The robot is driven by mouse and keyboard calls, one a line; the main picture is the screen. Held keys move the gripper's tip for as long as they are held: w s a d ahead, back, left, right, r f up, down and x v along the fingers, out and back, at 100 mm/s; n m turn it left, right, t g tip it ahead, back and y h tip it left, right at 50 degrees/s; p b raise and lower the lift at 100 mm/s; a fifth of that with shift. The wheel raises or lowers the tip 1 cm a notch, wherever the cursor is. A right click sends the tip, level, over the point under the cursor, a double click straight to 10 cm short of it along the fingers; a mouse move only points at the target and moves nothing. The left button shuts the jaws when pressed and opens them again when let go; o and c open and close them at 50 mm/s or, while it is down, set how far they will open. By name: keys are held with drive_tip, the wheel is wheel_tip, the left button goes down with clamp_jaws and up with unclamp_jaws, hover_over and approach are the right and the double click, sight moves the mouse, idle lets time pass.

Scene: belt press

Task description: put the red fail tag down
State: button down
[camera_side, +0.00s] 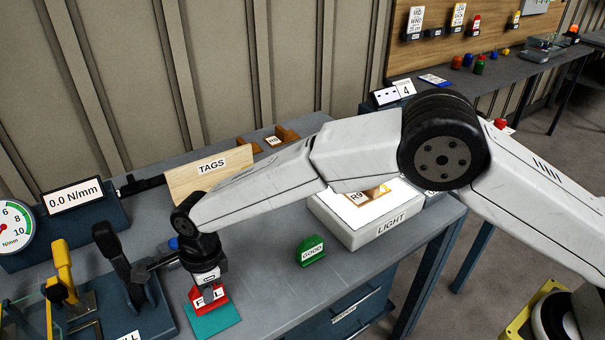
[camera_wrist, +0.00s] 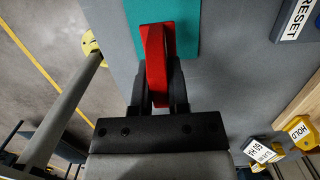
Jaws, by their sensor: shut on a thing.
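The red fail tag (camera_side: 220,296) stands upright at the teal pad (camera_side: 213,322) near the front of the bench, its label partly covered by my fingers. My gripper (camera_side: 209,292) is above it with its jaws shut on it. In the wrist view my gripper (camera_wrist: 158,100) has a finger on each side of the red tag (camera_wrist: 154,62), which overlaps the teal pad (camera_wrist: 187,28). I cannot tell whether the tag's foot touches the pad.
A green GOOD tag (camera_side: 310,252) stands to the right. A lit LIGHT box (camera_side: 375,228) and a wooden TAGS holder (camera_side: 188,178) are behind. Levers (camera_side: 118,250) of a press stand close on the left. Bare bench lies between pad and green tag.

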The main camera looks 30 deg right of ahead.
drive_tip(key=shift+w+a+f, duration=0.1)
drive_tip(key=shift+f, duration=0.15)
drive_tip(key=shift+w+a+f, duration=0.1)
drive_tip(key=shift+w+f, duration=0.05)
drive_tip(key=shift+f, duration=1.55)
drive_tip(key=shift+f, duration=0.15)
drive_tip(key=c, duration=0.6)
unclamp_jaws()
drive_tip(key=r, duration=0.4)
drive_tip(key=d+r, duration=0.1)
drive_tip(key=r, duration=0.7)
drive_tip(key=shift+d+r, duration=0.1)
drive_tip(key=shift+d, duration=0.15)
